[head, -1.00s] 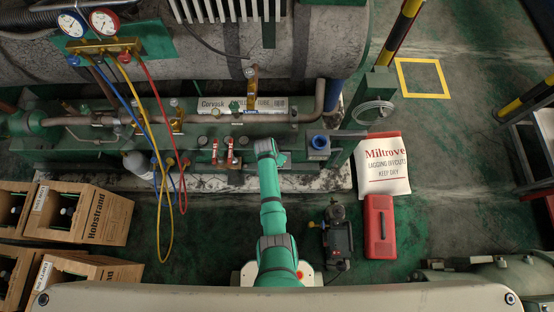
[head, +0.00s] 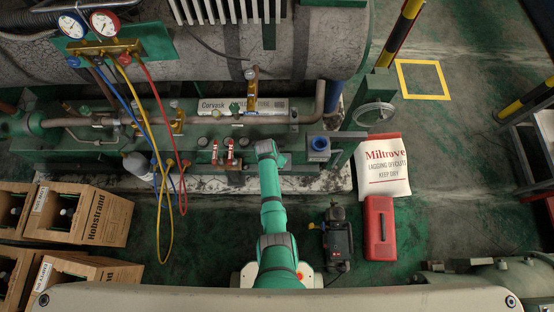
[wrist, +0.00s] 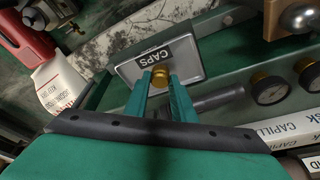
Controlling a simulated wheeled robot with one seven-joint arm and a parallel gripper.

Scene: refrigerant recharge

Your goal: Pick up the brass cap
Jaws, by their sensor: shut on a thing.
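The brass cap (wrist: 160,75) shows in the wrist view as a small round golden piece between the tips of my two green fingers. My gripper (wrist: 160,84) is shut on it. Behind the cap is a grey tray (wrist: 192,66) with a black label reading CAPS. I cannot tell how far the cap is from the tray floor. In the head view my arm reaches to the green bench, and the fingers and cap are hidden by my wrist.
In the head view, a blue-topped fixture (head: 318,144) stands right of my wrist. Hoses (head: 160,150) hang further left.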

